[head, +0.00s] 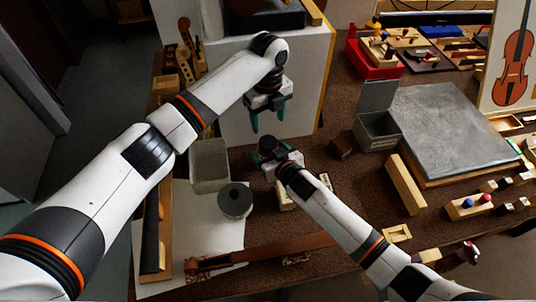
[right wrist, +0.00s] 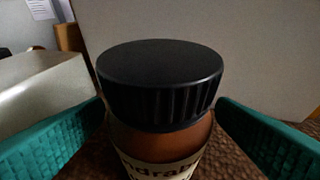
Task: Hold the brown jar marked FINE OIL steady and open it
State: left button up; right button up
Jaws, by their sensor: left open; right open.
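A brown jar (right wrist: 160,142) with a ribbed black lid (right wrist: 160,70) stands upright in the right wrist view, its lid on. Its label is partly cut off; the letters I see look like "ndra", and I cannot read FINE OIL. In the head view the black lid (head: 268,144) shows just below my left gripper, while the jar's body is mostly hidden. My right gripper (right wrist: 160,112) is open, with one teal finger on each side of the jar, apparently not pressing on it. My left gripper (head: 268,120) is open and empty, fingers pointing down, above the lid.
A pale grey bin (head: 210,160) and a dark grey round container (head: 235,200) stand left of the jar. A white panel (head: 300,90) rises behind. A small brown block (head: 342,147), a grey open box (head: 378,132) and a grey slab (head: 450,130) lie to the right.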

aim_at(268, 141)
jog(key=shift+c, duration=0.3)
grip_shut()
pick_arm(q)
jog(key=m, duration=0.4)
jog(key=shift+f, duration=0.2)
jog(key=shift+m, duration=0.3)
notch_tip(268, 141, down, 8)
jog(key=shift+r, duration=0.2)
